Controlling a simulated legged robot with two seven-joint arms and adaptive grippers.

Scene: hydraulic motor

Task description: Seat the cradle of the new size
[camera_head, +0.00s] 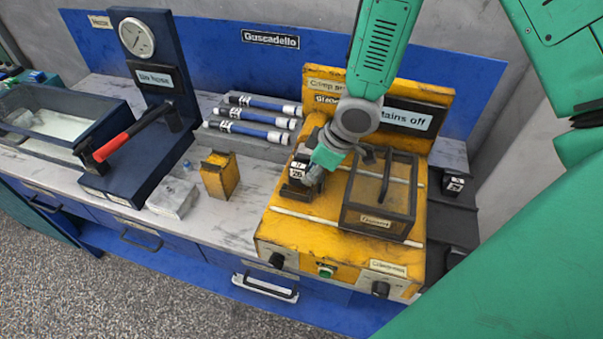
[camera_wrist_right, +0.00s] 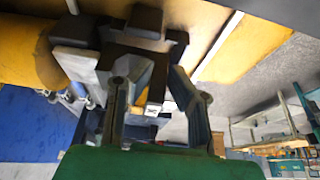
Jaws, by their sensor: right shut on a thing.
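A black cradle block (camera_head: 298,172) with a white number label is at the left of the yellow crimping machine (camera_head: 340,262), just left of its clear guard. My right gripper (camera_head: 318,172) is shut on it from the right and above. In the right wrist view, the two fingers of my right gripper (camera_wrist_right: 152,98) stand either side of the dark cradle (camera_wrist_right: 155,75). Its underside is hidden, so I cannot tell whether it rests fully in the machine's seat. Another black labelled block (camera_head: 453,184) sits on the dark rack at the right. My left gripper is not in view.
The dark-framed guard box (camera_head: 378,205) stands close right of the gripper. Blue hoses (camera_head: 252,120) lie on a grey rack behind left.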

